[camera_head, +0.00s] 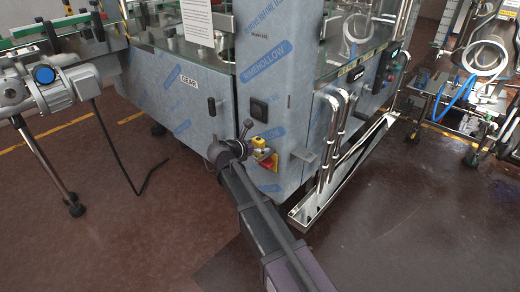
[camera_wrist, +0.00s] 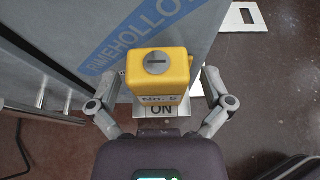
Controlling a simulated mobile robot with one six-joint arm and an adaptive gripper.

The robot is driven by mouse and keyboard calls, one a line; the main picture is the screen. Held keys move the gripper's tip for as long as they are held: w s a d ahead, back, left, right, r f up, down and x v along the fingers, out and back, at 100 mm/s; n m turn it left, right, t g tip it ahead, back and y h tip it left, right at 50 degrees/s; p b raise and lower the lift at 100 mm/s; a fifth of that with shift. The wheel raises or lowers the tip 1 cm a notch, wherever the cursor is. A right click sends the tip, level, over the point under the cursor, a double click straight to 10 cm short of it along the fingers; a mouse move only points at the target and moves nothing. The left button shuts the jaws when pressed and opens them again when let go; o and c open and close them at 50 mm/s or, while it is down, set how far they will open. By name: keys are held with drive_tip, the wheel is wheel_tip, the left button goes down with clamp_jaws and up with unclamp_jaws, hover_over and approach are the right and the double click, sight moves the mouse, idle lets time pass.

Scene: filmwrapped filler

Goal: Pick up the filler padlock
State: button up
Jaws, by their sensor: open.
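The filler padlock (camera_wrist: 158,74) is a yellow block with a round grey slotted disc on top and "No. 5" on its front. In the wrist view it sits between the two fingers of my open gripper (camera_wrist: 158,82), with a finger on each side. A gap shows on both sides. In the head view the padlock (camera_head: 259,142) is a small yellow shape at the machine's corner, just right of my gripper (camera_head: 246,143). The padlock's shackle is hidden.
The film-wrapped filler machine (camera_head: 185,110) stands right behind the padlock. A red part (camera_head: 267,161) on a yellow plate is close by. Shiny vertical pipes (camera_head: 333,135) stand to the right. A grey motor (camera_head: 80,80) is at the left. The front floor is open.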

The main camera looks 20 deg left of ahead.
sight(260, 138)
drive_tip(key=c, duration=1.3)
drive_tip(key=shift+r, duration=0.15)
wheel_tip(260, 138, up, 3)
drive_tip(key=p, duration=0.3)
drive_tip(key=s+d+r+p, duration=0.1)
drive_tip(key=s+d+p, duration=0.1)
drive_tip(key=s, duration=1.4)
drive_tip(key=shift+d+r, duration=0.2)
drive_tip(key=shift+r, duration=0.2)
